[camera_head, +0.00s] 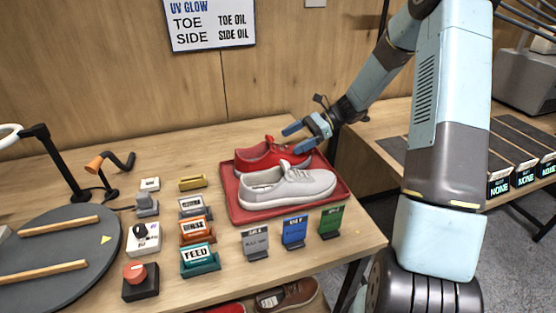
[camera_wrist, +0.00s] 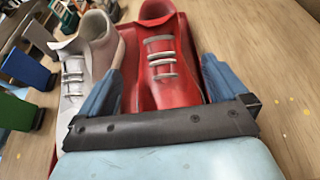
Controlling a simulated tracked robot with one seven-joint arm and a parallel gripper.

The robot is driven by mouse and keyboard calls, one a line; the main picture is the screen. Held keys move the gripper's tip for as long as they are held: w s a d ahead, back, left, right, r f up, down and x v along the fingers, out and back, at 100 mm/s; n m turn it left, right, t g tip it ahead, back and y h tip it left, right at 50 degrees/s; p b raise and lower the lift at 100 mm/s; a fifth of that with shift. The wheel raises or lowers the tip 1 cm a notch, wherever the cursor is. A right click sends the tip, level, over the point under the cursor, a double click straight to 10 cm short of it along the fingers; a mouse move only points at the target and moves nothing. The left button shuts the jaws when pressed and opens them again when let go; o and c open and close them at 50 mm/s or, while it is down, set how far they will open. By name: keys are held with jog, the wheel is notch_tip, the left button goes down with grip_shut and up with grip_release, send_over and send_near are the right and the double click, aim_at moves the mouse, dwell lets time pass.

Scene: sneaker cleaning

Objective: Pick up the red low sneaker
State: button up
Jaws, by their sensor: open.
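The red low sneaker (camera_head: 262,156) lies in the red tray (camera_head: 229,195), behind a light grey sneaker (camera_head: 287,187). My gripper (camera_head: 303,137) is open at the right end of the red sneaker, just above it. In the wrist view, the red sneaker (camera_wrist: 164,60) with pale laces lies between my two blue fingers, in front of the gripper (camera_wrist: 165,90). The grey sneaker (camera_wrist: 98,50) lies to its left there, close by the left finger. I cannot tell whether either finger touches the red sneaker.
Grey, blue and green labelled cards (camera_head: 294,232) stand along the tray's front. Labelled blocks (camera_head: 198,232) and a red button box (camera_head: 139,279) stand to the left, beside a dark round turntable (camera_head: 55,265). A wooden wall stands behind. More shoes (camera_head: 287,296) lie below the table front.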

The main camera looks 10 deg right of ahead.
aim_at(281, 146)
jog(key=shift+w+x, duration=0.1)
jog(key=shift+x, duration=1.2)
jog(key=shift+w+x, duration=0.15)
jog(key=shift+x, duration=1.15)
jog(key=shift+f, duration=0.1)
jog(key=shift+c, duration=0.3)
jog(key=c, duration=1)
jog(key=shift+c, duration=0.7)
